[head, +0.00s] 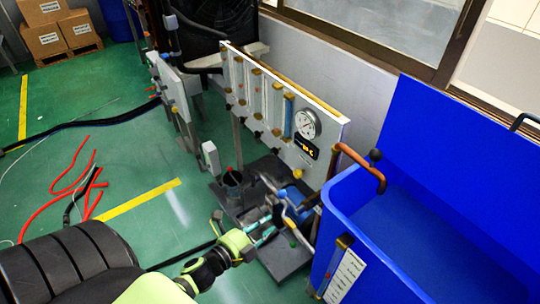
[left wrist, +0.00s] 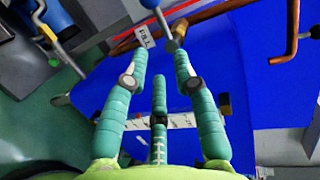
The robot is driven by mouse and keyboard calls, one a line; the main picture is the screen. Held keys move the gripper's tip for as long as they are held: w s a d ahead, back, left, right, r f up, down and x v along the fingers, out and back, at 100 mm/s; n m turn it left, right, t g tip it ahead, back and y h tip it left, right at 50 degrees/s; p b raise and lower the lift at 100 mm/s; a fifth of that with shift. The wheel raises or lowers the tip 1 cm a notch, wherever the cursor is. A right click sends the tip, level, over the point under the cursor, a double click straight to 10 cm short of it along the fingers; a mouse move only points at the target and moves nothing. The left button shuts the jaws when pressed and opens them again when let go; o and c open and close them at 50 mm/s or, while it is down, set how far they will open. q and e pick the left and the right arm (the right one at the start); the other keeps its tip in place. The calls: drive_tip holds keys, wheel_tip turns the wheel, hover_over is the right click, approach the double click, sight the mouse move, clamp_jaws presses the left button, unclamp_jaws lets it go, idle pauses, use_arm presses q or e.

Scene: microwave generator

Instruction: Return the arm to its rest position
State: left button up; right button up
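My left arm comes in from the lower left of the head view. Its green wrist ends in my left gripper (head: 268,228), low in front of the pump stand and left of the blue tank. In the left wrist view the teal fingers of my left gripper (left wrist: 162,52) are spread apart, with a third finger between them lower down. A grey rod with a round knob (left wrist: 172,46) shows near the fingertips; I cannot tell whether they touch it. Nothing is visibly held. My right gripper is in neither view.
The blue tank (head: 350,275) with a copper pipe (head: 362,166) over its rim stands right of my gripper. A gauge panel (head: 318,150) rises behind. Red hoses (head: 72,185) lie on the green floor, which is mostly open at left. Cardboard boxes (head: 44,40) stand far back.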

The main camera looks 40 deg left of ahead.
use_arm(q)
drive_tip(key=s+f+n+g+y, duration=0.1)
drive_tip(key=s+f+n+g, duration=0.3)
drive_tip(key=f, duration=0.7)
drive_tip(key=s+f+n+g+y, duration=0.15)
drive_tip(key=s+f+n, duration=0.4)
drive_tip(key=f, duration=0.55)
drive_tip(key=s+d+f+n+g, duration=0.2)
drive_tip(key=s+f+n+g, duration=0.2)
drive_tip(key=s, duration=0.7)
drive_tip(key=s+d+f+n+g, duration=0.3)
drive_tip(key=s+f, duration=0.5)
drive_tip(key=s, duration=0.4)
drive_tip(key=shift+f+n+g, duration=0.3)
drive_tip(key=shift+n+g, duration=0.15)
drive_tip(key=shift+g, duration=0.6)
drive_tip(key=shift+w, duration=0.1)
